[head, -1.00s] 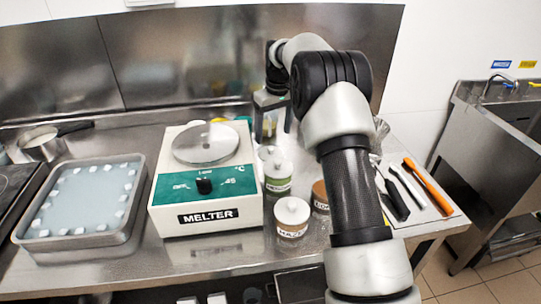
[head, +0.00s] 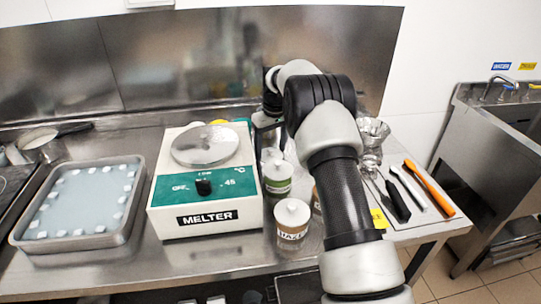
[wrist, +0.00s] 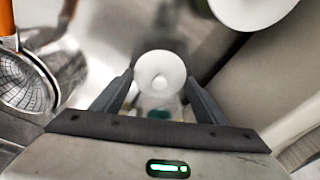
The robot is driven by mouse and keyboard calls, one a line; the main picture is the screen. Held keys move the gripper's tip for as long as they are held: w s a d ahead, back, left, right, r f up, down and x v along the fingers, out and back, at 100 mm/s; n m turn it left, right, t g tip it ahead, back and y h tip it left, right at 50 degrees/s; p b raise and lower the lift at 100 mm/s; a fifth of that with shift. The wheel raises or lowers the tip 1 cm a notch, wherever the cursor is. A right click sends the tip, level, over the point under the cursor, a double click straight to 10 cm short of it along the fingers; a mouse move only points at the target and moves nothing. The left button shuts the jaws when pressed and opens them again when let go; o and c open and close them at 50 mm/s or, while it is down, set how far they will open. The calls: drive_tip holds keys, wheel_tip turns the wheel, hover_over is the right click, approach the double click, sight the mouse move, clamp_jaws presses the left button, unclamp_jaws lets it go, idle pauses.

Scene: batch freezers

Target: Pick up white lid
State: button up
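My gripper (head: 266,130) is behind these jars, partly hidden by my arm. I cannot tell for certain which lid is between the fingers.
The melter (head: 207,190) stands left of the jars. A tray (head: 130,230) with white pieces lies farther left. A steel backsplash (head: 230,60) closes the back.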

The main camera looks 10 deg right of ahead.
clamp_jaws()
